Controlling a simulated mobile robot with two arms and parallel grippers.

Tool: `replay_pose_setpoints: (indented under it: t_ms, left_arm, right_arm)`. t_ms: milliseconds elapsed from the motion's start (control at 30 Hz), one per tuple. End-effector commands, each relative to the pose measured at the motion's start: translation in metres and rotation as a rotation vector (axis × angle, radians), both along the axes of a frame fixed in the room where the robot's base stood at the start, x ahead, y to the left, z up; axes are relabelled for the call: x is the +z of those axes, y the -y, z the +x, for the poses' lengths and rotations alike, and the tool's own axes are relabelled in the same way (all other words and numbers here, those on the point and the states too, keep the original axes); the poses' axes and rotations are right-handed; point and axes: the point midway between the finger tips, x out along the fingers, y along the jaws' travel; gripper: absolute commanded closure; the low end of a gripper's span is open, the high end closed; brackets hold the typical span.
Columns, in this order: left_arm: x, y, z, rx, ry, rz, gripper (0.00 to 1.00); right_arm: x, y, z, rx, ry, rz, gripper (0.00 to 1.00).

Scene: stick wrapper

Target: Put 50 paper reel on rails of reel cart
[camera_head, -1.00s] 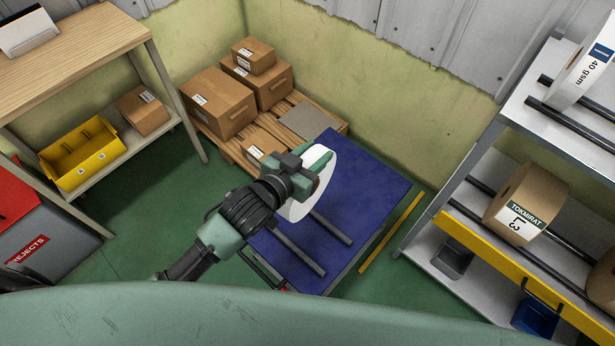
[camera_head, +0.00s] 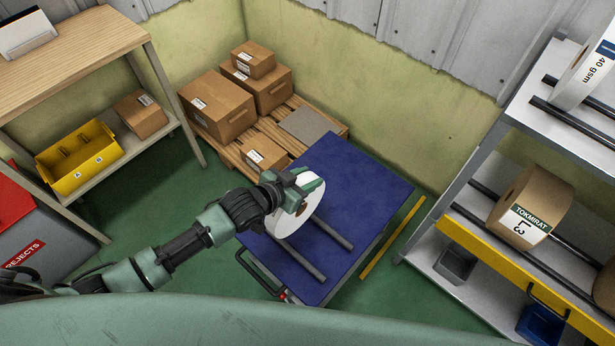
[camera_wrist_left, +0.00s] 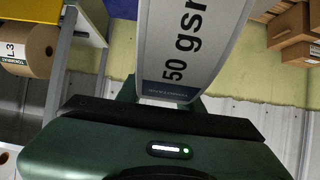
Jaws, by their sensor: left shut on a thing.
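My left gripper (camera_head: 294,188) is shut on the white paper reel (camera_head: 292,216), which stands on edge. The reel's label reads "50 gsm" in the left wrist view (camera_wrist_left: 185,50). The reel is over the left part of the blue reel cart (camera_head: 362,180), at the far ends of its two grey rails (camera_head: 305,257). I cannot tell whether the reel touches the rails. My right gripper is not in view.
A shelf rack on the right holds a white "40 gsm" reel (camera_head: 586,75) and a brown "TOKMIRAT L3" reel (camera_head: 532,205). Cardboard boxes (camera_head: 218,106) stand on a pallet behind the cart. A yellow bin (camera_head: 78,158) sits on the left shelf. A yellow floor line (camera_head: 392,238) runs right of the cart.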

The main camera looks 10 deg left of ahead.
Motion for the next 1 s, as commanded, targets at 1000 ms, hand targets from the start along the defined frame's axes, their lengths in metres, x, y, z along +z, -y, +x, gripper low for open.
replay_pose_setpoints:
  t_ms: [1000]
  left_arm:
    - [-0.046,0.001,0.001,-0.001,0.008,-0.001,1.00]
  right_arm:
    - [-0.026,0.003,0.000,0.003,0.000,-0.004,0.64]
